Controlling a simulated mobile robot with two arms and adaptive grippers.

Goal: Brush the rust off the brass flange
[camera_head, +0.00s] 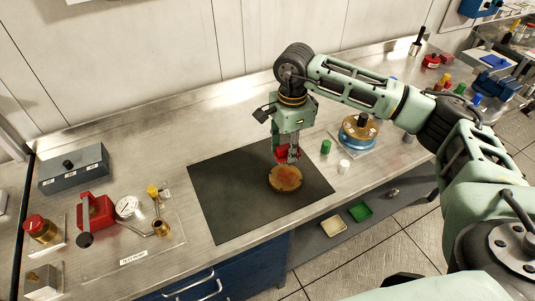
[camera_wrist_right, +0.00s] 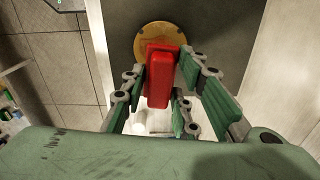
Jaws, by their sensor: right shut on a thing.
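The brass flange (camera_head: 285,180) lies flat on the dark mat, round and golden with reddish-brown rust patches on its top. My right gripper (camera_head: 287,153) is above the flange's far side, pointing down, shut on a red brush block (camera_wrist_right: 162,75). In the right wrist view the gripper's fingers (camera_wrist_right: 165,95) flank the red block, and the flange (camera_wrist_right: 150,38) shows behind it. The bristles are hidden, and I cannot tell whether the brush touches the flange. My left gripper is not in view.
The dark mat (camera_head: 225,200) is otherwise bare. Left of it is a test pump plate with a gauge (camera_head: 127,207) and a red valve (camera_head: 95,215). To the right stand a green cylinder (camera_head: 326,147), a white cylinder (camera_head: 344,166) and a blue-based brass-topped part (camera_head: 358,133).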

